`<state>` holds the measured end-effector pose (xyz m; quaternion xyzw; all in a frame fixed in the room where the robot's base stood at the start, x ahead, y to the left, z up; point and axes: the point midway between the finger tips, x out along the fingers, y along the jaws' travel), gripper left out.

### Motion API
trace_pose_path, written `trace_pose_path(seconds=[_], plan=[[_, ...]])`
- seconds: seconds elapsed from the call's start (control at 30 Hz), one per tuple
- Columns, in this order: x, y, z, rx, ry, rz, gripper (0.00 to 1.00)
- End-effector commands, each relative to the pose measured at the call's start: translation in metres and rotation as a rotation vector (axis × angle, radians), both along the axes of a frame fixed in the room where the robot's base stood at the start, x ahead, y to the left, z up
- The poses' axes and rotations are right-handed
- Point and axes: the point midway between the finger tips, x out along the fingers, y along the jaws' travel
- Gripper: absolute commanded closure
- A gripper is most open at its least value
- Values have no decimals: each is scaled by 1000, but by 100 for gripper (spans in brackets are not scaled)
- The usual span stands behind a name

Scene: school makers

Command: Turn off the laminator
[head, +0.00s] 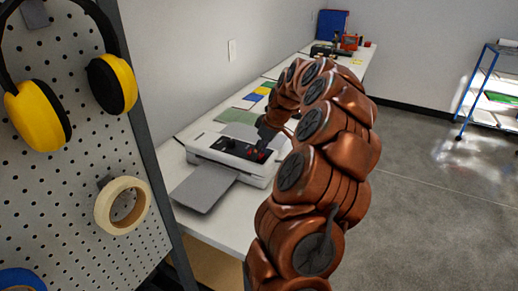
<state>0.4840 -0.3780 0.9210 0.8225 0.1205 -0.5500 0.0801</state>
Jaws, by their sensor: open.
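The laminator (204,151) is a white machine with a black top panel, standing on a long white table against the wall. A grey tray (204,188) sticks out from its front. Small red controls show on the black panel, too small to read. My copper-coloured arm reaches over the table from the right. The arm partly hides the machine's right end. I cannot tell whether the fingertips touch a control.
A pegboard (60,190) with yellow earmuffs (38,116) and a tape roll (122,205) stands close on the left. Coloured sheets (240,117) lie behind the laminator. A blue-framed cart (478,85) is at right; the floor between is clear.

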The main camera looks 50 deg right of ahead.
Motion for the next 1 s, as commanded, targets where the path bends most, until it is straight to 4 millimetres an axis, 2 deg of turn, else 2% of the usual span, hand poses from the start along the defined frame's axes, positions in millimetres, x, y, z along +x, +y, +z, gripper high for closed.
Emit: trace_pose_path(seconds=[0.17, 0.7, 1.0], plan=[[0, 0, 0, 0, 0, 1, 45], [0, 1, 0, -1, 0, 2, 100], [3, 1, -1, -24, 74, 4, 100]])
